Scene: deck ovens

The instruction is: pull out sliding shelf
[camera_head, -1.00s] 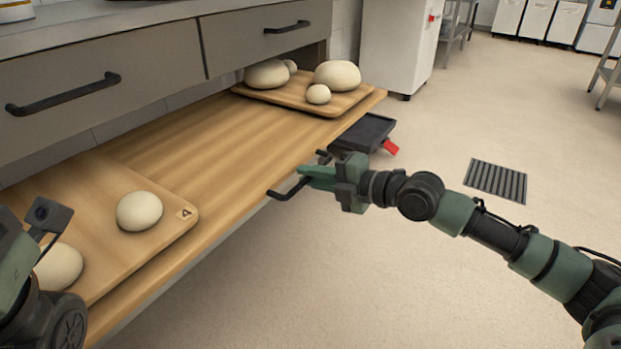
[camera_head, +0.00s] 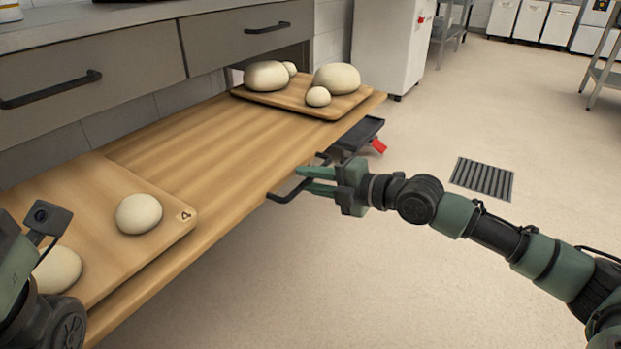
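The wooden sliding shelf (camera_head: 205,140) extends out from under the grey drawers. A dark bar handle (camera_head: 285,196) is on its front edge. My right gripper (camera_head: 318,180) is at this handle, its green fingers reaching over the bar from the right. The fingers show a gap between them, with the handle bar at their tips; whether they press on it is hard to tell.
A board with several dough balls (camera_head: 360,95) lies at the shelf's far end. Another board (camera_head: 150,255) with dough balls lies at the near end. Grey drawers (camera_head: 90,70) stand above. A black object with a red part (camera_head: 377,146) is beyond the handle. Open floor lies right.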

